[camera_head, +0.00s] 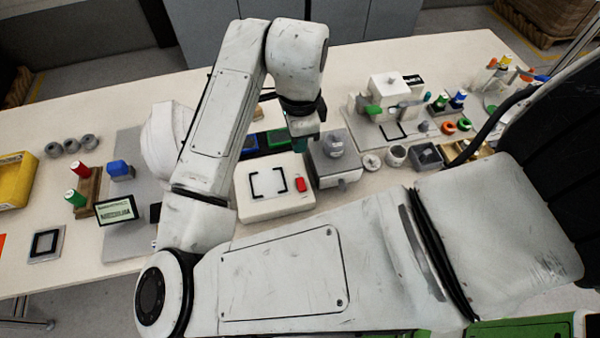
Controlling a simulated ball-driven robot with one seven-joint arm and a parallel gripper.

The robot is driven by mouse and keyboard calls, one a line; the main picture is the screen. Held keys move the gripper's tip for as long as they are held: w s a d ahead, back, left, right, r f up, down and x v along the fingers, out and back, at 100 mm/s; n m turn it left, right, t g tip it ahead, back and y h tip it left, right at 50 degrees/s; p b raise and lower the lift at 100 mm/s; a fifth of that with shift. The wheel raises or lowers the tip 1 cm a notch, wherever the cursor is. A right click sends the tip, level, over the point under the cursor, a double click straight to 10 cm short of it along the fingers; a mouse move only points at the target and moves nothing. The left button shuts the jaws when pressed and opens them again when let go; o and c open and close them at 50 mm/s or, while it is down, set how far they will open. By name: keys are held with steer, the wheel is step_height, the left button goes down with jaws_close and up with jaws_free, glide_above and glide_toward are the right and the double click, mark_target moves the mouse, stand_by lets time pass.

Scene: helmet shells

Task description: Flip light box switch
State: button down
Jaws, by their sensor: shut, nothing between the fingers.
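The light box (262,205) is a low white box on the table in front of my arm. Black corner brackets mark its top. Its red switch (301,185) sits at the right side of the top; its exact tilt is too small to tell. My gripper (300,146) points down just behind the box's right back edge, above and apart from the switch. It is shut and empty. The wrist and forearm hide part of it, and its fingertips are small and dark.
A grey-and-white device (334,160) stands close to the right of the light box. Blue and green trays (277,138) lie behind it. A white helmet shell (160,140) stands left, partly behind my arm. Thread spools (78,198) and a small display (115,209) stand further left.

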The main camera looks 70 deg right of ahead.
mark_target(299, 181)
step_height(299, 181, down, 13)
steer(key=shift+d+f+p, duration=0.15)
steer(key=shift+f+p, duration=0.05)
steer(key=shift+p, duration=0.75)
steer(key=shift+f, duration=0.35)
steer(key=shift+f, duration=0.1)
